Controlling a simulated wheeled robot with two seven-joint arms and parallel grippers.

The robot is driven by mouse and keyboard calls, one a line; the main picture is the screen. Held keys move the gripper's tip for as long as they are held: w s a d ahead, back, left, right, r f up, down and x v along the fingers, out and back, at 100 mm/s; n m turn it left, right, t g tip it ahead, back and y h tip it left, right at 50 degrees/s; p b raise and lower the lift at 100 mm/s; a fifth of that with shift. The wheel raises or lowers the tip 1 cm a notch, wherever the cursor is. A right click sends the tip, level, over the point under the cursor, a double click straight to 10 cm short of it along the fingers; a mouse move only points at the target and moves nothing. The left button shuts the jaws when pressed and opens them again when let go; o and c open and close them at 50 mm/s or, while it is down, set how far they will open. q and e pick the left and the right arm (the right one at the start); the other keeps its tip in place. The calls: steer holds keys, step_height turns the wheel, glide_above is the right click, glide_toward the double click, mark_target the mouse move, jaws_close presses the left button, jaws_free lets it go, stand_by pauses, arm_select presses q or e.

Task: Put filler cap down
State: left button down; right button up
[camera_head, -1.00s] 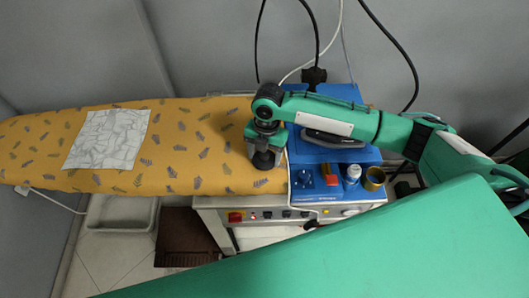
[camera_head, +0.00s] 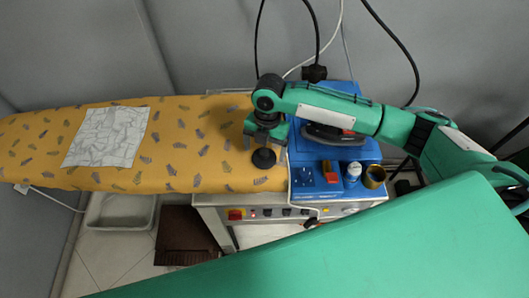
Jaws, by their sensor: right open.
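The filler cap (camera_head: 264,159) is a small round black piece on the yellow patterned ironing board, near the board's right end by the blue machine. My right gripper (camera_head: 264,141) is open, pointing down just above and behind the cap. The cap shows whole in front of the fingers and seems to rest on the cloth. My left gripper is not in view.
The blue steam machine (camera_head: 305,182) stands right of the board, with an iron (camera_head: 333,135), a red switch, a white-and-blue bottle (camera_head: 352,172) and a brass-coloured cup (camera_head: 374,177) on top. A creased white cloth (camera_head: 106,138) lies on the board's left. The board's middle is clear.

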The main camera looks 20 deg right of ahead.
step_height(320, 180, up, 10)
steer(key=w+b, duration=0.1)
steer(key=b, duration=0.1)
steer(key=shift+d, duration=0.45)
steer(key=shift+w+f, duration=0.1)
